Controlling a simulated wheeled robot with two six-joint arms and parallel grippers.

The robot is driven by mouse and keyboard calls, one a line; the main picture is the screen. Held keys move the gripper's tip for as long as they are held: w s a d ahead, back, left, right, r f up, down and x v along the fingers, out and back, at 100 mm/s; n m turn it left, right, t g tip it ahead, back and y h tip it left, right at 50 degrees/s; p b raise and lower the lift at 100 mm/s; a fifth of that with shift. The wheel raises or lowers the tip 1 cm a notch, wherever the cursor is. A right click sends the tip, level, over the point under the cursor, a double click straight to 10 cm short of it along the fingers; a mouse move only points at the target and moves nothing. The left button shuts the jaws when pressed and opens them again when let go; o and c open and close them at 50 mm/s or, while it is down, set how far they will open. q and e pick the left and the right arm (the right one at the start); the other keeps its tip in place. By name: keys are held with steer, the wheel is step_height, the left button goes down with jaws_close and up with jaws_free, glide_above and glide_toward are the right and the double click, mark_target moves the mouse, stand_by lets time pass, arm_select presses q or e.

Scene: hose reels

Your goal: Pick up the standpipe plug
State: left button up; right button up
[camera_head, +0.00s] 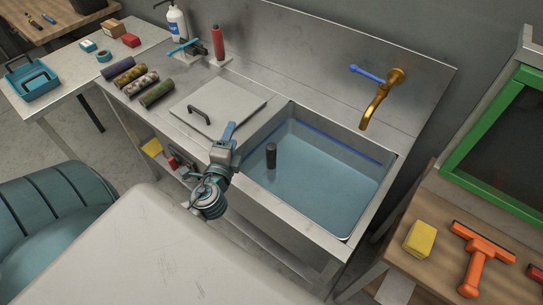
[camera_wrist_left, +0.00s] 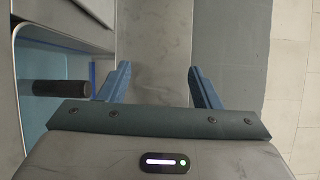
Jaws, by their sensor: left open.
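The standpipe plug (camera_head: 271,155) is a dark upright cylinder standing in the water of the steel sink (camera_head: 350,222). It also shows at the left of the left wrist view (camera_wrist_left: 55,88), outside the space between my fingers. My left gripper (camera_head: 229,132) is at the sink's left rim, to the left of the plug and apart from it. In the left wrist view its two blue fingers (camera_wrist_left: 160,85) are spread with nothing between them. The plug's lower end is under water. My right gripper does not show.
A flat lid (camera_head: 230,105) with a black handle lies on the counter left of the sink. A brass faucet (camera_head: 376,100) is on the back wall. Several rolls lie farther left. A yellow sponge (camera_head: 420,238) and an orange squeegee (camera_head: 478,255) lie on the right-hand bench.

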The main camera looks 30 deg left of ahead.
arm_select(q)
steer(key=w+d+m+t+h, duration=0.25)
steer(key=w+m+h, duration=0.2)
steer(key=m, duration=0.45)
steer(key=m+g+h, duration=0.6)
steer(key=m+h, duration=0.1)
steer(key=m, duration=0.9)
glide_toward(267, 150)
steer(key=x, duration=0.3)
steer(key=shift+y, duration=0.35)
steer(key=x, duration=0.4)
steer(key=shift+w+d+f, duration=0.15)
steer(key=shift+d, duration=0.1)
steer(key=shift+x, duration=0.9)
steer(key=x, duration=0.4)
steer(key=shift+w, duration=0.2)
steer(key=shift+s, duration=0.1)
